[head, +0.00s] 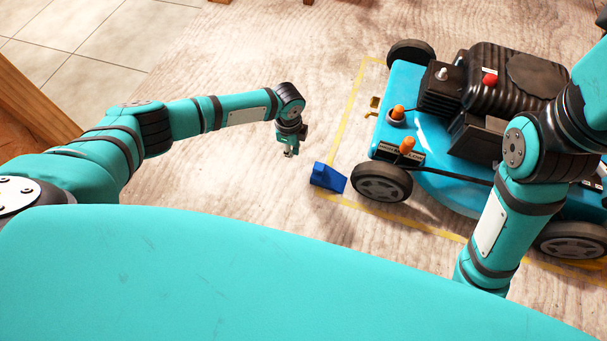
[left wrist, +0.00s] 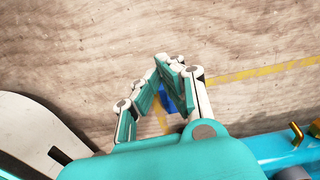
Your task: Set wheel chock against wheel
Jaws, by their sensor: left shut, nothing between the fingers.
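The blue wheel chock (head: 327,177) sits on the wooden floor at the yellow line's corner, just left of the mower's near front wheel (head: 382,182). Only a very narrow gap, if any, shows between chock and wheel; I cannot tell whether they touch. My left gripper (head: 290,152) is shut and empty, up and left of the chock and apart from it. In the left wrist view my left gripper's fingers (left wrist: 166,62) come together, and part of the blue chock (left wrist: 167,100) shows behind them. My right gripper is out of view; only its arm shows at the right.
The teal mower (head: 440,145) stands inside yellow floor lines (head: 345,120), with orange knobs (head: 407,145) near its front wheel. A brass-coloured bracket (head: 374,105) sticks out of its front. The floor left of the chock is clear. A wooden post (head: 35,105) stands at far left.

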